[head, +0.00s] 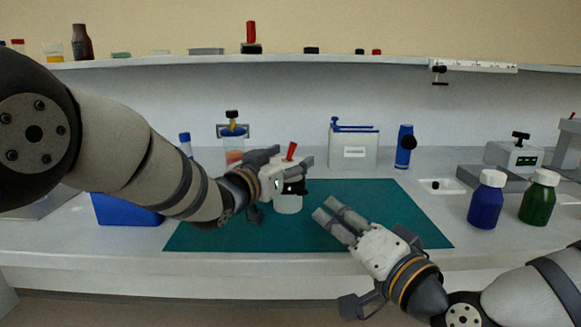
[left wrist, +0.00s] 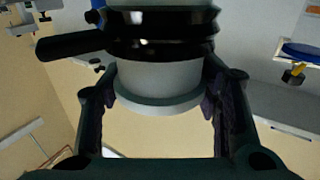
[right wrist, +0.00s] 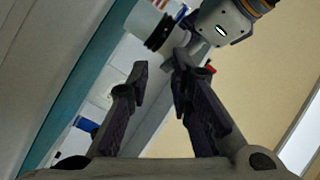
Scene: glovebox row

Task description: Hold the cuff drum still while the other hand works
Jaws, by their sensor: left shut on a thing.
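The cuff drum (head: 288,204) is a pale cylinder with black bands around it, upright over the green mat. My left gripper (head: 284,180) is shut on its upper part and hides much of it. The left wrist view shows the pale drum body (left wrist: 160,82) between the two fingers, with glossy black bands beside it. My right gripper (head: 329,216) is open and empty, to the right of the drum and apart from it. The right wrist view shows the drum (right wrist: 146,20) beyond the open fingers (right wrist: 158,72).
The green mat (head: 385,215) is bare on its right side. A blue bottle (head: 486,202) and a green bottle (head: 539,200) stand right of it. A blue box (head: 122,210) lies left, partly behind my left arm. A white box (head: 354,150) stands behind the mat.

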